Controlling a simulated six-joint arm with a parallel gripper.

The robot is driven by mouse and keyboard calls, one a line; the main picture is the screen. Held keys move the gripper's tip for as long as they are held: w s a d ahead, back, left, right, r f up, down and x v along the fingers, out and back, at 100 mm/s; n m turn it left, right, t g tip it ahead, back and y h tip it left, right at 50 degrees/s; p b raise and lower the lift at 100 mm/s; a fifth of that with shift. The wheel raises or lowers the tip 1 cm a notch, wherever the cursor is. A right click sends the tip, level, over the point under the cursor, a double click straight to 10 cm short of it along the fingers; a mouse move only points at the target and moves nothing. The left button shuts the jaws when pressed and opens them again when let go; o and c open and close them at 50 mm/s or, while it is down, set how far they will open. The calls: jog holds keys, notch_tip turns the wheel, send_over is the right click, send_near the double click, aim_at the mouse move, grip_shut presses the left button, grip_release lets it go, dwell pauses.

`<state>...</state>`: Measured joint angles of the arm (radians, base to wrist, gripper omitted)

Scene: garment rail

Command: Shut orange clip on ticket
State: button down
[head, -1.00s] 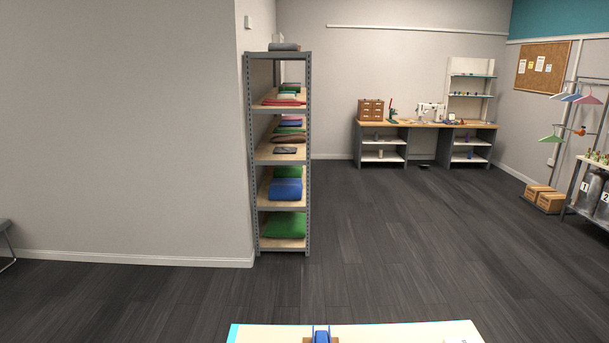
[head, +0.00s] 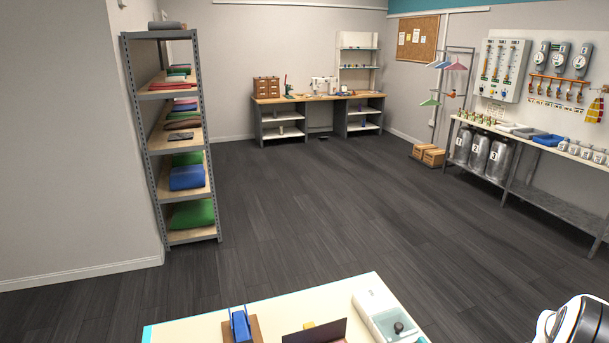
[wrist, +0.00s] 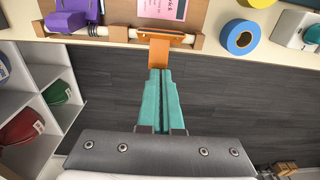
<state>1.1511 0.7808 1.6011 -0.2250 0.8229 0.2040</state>
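In the wrist view, the orange clip (wrist: 160,50) has a flat orange part pointing toward my gripper. An orange bar lies behind it along a pale rod on a brown board. A pink ticket (wrist: 172,9) with printed text lies just beyond the bar, partly cut off by the frame edge. Whether the clip's jaw is shut on the ticket I cannot tell. My gripper (wrist: 161,71) has teal fingers side by side with only a thin gap. Their tips are at the near end of the orange part; whether they touch it is unclear.
A purple clip (wrist: 66,14) sits left on the same rod. A blue tape roll (wrist: 242,37) and a white box with a dark knob (head: 385,315) are to the right. White shelves (wrist: 30,95) with red and green items stand lower left. Dark floor shows below the fingers.

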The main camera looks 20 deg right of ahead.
jog(key=shift+y, duration=0.4)
jog(key=shift+s+a+f, duration=0.1)
jog(key=shift+a+f, duration=0.2)
jog(key=shift+a, duration=0.85)
jog(key=shift+a+f, duration=0.25)
jog(key=shift+a, duration=0.9)
jog(key=shift+s+a+f, duration=0.1)
jog(key=shift+a+f, duration=0.2)
jog(key=shift+a, duration=0.85)
jog(key=shift+d+r, duration=0.15)
jog(key=r, duration=0.3)
jog(key=d+r, duration=0.1)
jog(key=r, duration=0.5)
jog(key=shift+d, duration=0.25)
